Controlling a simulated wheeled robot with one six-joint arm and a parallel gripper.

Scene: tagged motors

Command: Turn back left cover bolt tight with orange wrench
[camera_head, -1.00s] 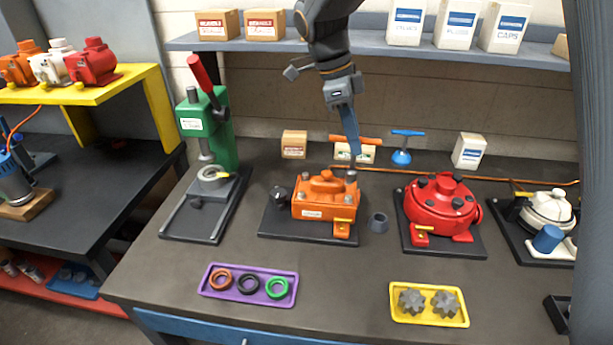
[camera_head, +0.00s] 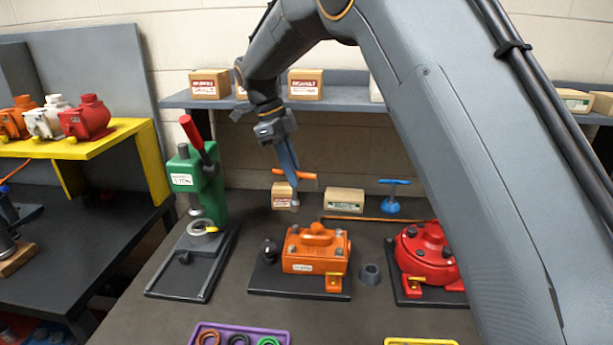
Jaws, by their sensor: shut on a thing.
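The orange wrench (camera_head: 307,175) is a T-handle tool with an orange crossbar and a grey socket end pointing down. My gripper (camera_head: 292,172) is shut on it near the crossbar, and the fingers hide part of the bar. The orange motor (camera_head: 314,262) sits on a dark base plate below, with a raised lug on its cover. Its back left cover bolt (camera_head: 294,230) shows at the cover's far left corner. The wrench's socket hangs upright above that corner in the picture, with a visible gap; depth is hard to judge.
A green press (camera_head: 184,178) stands left and a red motor (camera_head: 428,250) right, partly behind my arm. A blue T-handle tool (camera_head: 392,205) and small boxes (camera_head: 344,200) stand behind.

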